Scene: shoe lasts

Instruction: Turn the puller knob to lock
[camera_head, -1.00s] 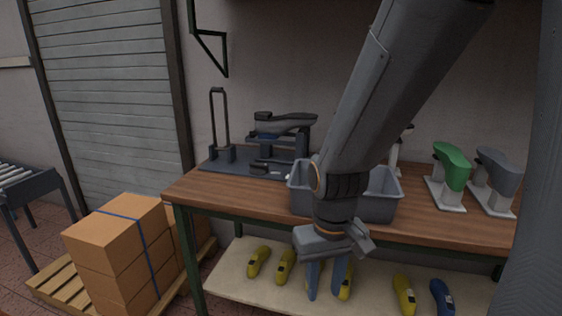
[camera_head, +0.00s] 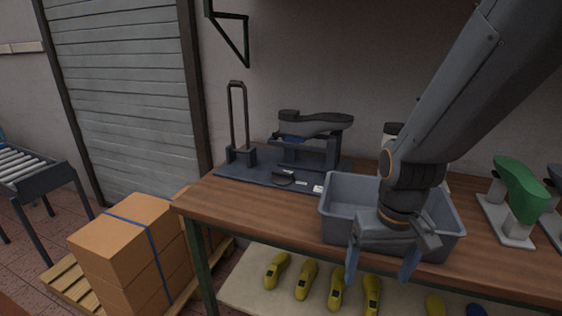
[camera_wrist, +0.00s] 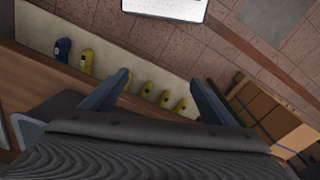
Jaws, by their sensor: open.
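The last puller stands at the back left of the bench on a dark baseplate (camera_head: 232,172), with an upright U-shaped handle (camera_head: 238,115) and a dark grey shoe last (camera_head: 315,123) on a stand. A small dark knob-like part (camera_head: 283,178) sits low at the plate's front; its exact setting is too small to tell. My gripper (camera_head: 379,270) is open and empty, fingers pointing down in front of the bench edge, right of and nearer than the puller. Its open fingers also show in the wrist view (camera_wrist: 160,82), over the floor and lower shelf.
A grey bin (camera_head: 340,224) stands on the bench directly behind my gripper. A green last (camera_head: 520,188) stands to the right. Yellow lasts lie on the lower shelf (camera_head: 245,292). Strapped boxes (camera_head: 122,245) stand at the left. The bench's front left (camera_head: 235,205) is clear.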

